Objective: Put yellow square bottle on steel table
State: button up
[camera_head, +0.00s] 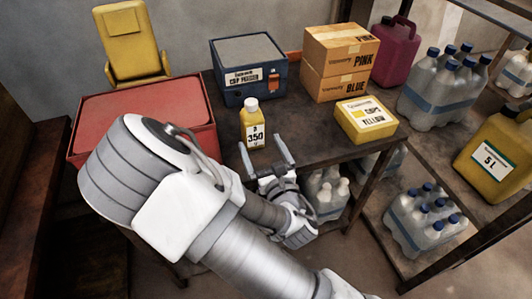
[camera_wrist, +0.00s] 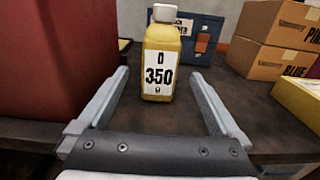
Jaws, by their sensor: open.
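The yellow square bottle (camera_head: 253,124) has a white cap and a white label reading "D 350". It stands upright on the dark table (camera_head: 312,144), near the red bin. It also shows in the wrist view (camera_wrist: 160,60), ahead of the jaws and roughly centred. My gripper (camera_head: 263,151) is open and empty, low over the table's front edge. Its two fingers point at the bottle, and in the wrist view (camera_wrist: 163,83) they lie to either side of the line to it. The bottle looks at or just beyond the fingertips; I cannot tell exactly.
A red bin (camera_head: 196,128) stands close left of the bottle. A blue box (camera_head: 247,70) is behind it. Cardboard boxes (camera_head: 325,87) and a yellow box (camera_head: 372,125) stand to the right. A shelf with bottle packs (camera_head: 433,90) and a yellow canister (camera_head: 490,160) is at far right.

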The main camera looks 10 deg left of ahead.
jog(key=shift+s+d+r+p, duration=0.35)
jog(key=shift+s+p, duration=0.2)
jog(key=shift+p, duration=0.15)
jog(key=p+v, duration=0.1)
jog(key=p, duration=0.2)
jog(key=shift+s+d+f, duration=0.15)
jog(key=shift+s+d, duration=0.05)
jog(key=shift+s, duration=0.2)
jog(key=shift+s+d+f+p, duration=0.15)
jog(key=shift+s+d+p, duration=0.05)
jog(key=shift+s+p, duration=0.1)
jog(key=shift+w, duration=0.1)
